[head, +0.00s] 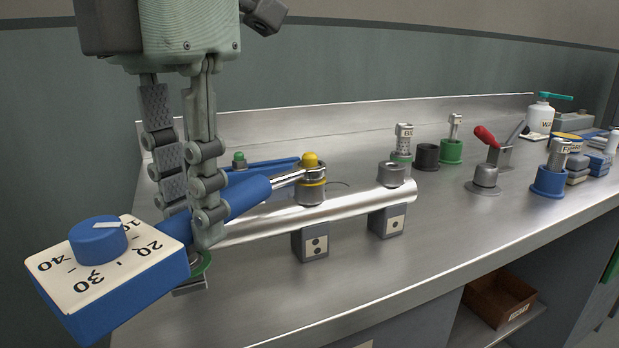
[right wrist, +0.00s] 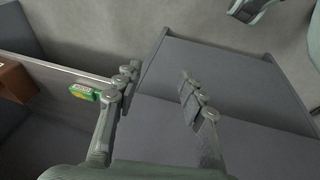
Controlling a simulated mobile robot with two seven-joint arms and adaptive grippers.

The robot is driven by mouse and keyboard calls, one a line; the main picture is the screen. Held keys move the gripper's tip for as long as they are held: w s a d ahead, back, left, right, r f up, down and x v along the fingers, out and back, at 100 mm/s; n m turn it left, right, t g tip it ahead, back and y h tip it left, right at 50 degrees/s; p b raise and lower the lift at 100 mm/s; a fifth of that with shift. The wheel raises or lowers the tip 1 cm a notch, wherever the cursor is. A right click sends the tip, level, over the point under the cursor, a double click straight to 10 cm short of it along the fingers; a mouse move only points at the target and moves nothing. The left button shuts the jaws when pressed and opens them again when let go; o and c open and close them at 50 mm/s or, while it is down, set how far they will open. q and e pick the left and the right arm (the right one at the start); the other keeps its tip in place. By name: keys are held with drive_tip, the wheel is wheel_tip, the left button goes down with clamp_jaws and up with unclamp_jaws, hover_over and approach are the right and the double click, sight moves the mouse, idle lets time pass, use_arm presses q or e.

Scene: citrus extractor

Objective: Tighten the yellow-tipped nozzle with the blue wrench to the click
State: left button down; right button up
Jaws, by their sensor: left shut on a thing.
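The blue wrench (head: 240,199) has a dial box (head: 110,265) with a blue knob and numbers at its near end. My left gripper (head: 206,225) is shut on its blue handle. The wrench's silver head reaches right to the yellow-tipped nozzle (head: 310,160), which stands upright on the silver pipe (head: 340,212). The head appears to be at the nozzle just below its yellow tip; whether it is fully seated I cannot tell. My right gripper (right wrist: 158,88) is open and empty in the right wrist view, away from the nozzle.
Dotted blocks (head: 312,242) support the pipe. A green-tipped nozzle (head: 239,160) stands behind the wrench. A red-handled clamp (head: 487,152), a blue cup (head: 549,182) and a white bottle (head: 540,118) stand to the right. The front right of the bench is clear. A brown bin (head: 500,300) sits below.

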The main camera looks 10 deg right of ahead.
use_arm(q)
drive_tip(key=shift+w+a+m, duration=0.7)
drive_tip(key=shift+w, duration=0.15)
drive_tip(key=shift+w+a+m, duration=0.25)
drive_tip(key=shift+w+m, duration=0.05)
drive_tip(key=shift+w, duration=0.05)
drive_tip(key=shift+w+a+m, duration=0.3)
drive_tip(key=shift+w+m, duration=0.1)
drive_tip(key=shift+w, duration=0.15)
drive_tip(key=shift+w+a+m, duration=0.3)
drive_tip(key=shift+w+m, duration=0.1)
drive_tip(key=shift+w, duration=0.1)
drive_tip(key=shift+s, duration=0.1)
drive_tip(key=shift+s+d+n, duration=0.55)
drive_tip(key=shift+s+n, duration=0.1)
drive_tip(key=shift+s, duration=0.15)
drive_tip(key=shift+s+d+n, duration=0.55)
drive_tip(key=shift+s+n, duration=0.1)
drive_tip(key=shift+s, duration=0.15)
drive_tip(key=c, duration=2)
unclamp_jaws()
drive_tip(key=shift+c, duration=0.2)
clamp_jaws()
